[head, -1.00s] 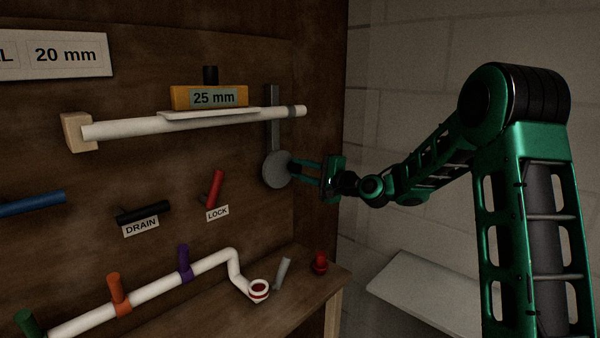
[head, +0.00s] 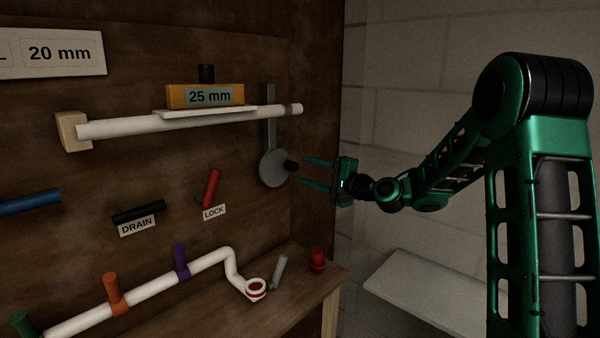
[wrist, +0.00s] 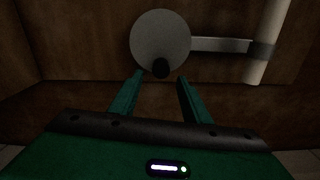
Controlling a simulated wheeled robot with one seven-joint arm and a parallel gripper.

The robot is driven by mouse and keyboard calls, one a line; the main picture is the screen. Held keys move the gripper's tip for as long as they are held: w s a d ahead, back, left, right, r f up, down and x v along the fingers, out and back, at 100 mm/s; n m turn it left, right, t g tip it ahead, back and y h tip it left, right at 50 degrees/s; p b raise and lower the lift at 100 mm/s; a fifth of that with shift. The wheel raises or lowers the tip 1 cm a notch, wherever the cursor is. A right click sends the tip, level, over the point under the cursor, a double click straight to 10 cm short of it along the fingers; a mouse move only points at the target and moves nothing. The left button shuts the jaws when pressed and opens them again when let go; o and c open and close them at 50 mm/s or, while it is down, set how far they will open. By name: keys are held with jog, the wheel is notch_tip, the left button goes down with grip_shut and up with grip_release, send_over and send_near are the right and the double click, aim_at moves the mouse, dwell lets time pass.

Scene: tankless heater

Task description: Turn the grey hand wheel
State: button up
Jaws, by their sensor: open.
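The grey hand wheel (head: 270,170) is a round disc on the brown wooden panel, below the right end of the white pipe. It has a short black knob (head: 291,165) standing out near its right edge. In the wrist view the wheel (wrist: 160,35) is at the top centre, with the knob (wrist: 161,68) at its lower edge. My gripper (head: 307,172) is open and empty, just right of the knob and apart from it. In the wrist view its two green fingers (wrist: 160,80) point toward the knob, which lies roughly in line with the gap between them.
A white pipe (head: 190,122) with a yellow 25 mm gauge (head: 190,96) runs above the wheel. A red LOCK lever (head: 212,185) and a black DRAIN lever (head: 138,212) are to the left. A red knob (head: 317,260) sits on the shelf below. Room beside my arm is free.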

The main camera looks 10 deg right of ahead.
jog(key=v, duration=0.5)
jog(key=shift+s+d, duration=0.25)
jog(key=shift+d, duration=0.05)
jog(key=s+d+f+n+g+h, duration=0.35)
jog(key=s+f, duration=0.25)
jog(key=s, duration=0.2)
jog(key=s+d+f+n+g+h, duration=0.35)
jog(key=s+f, duration=0.25)
jog(key=s, duration=0.2)
jog(key=s+d+f+g+h, duration=0.1)
jog(key=s+d+g, duration=0.1)
jog(key=s, duration=0.8)
jog(key=s+d+g+h, duration=0.1)
jog(key=s+d+g, duration=0.2)
jog(key=s, duration=0.8)
jog(key=s+d+f+g, duration=0.1)
jog(key=s+d+g, duration=0.2)
jog(key=s, duration=0.7)
jog(key=shift+s+f+m+h, duration=0.2)
jog(key=shift+f+m+h, duration=0.1)
jog(key=shift+m+h, duration=0.1)
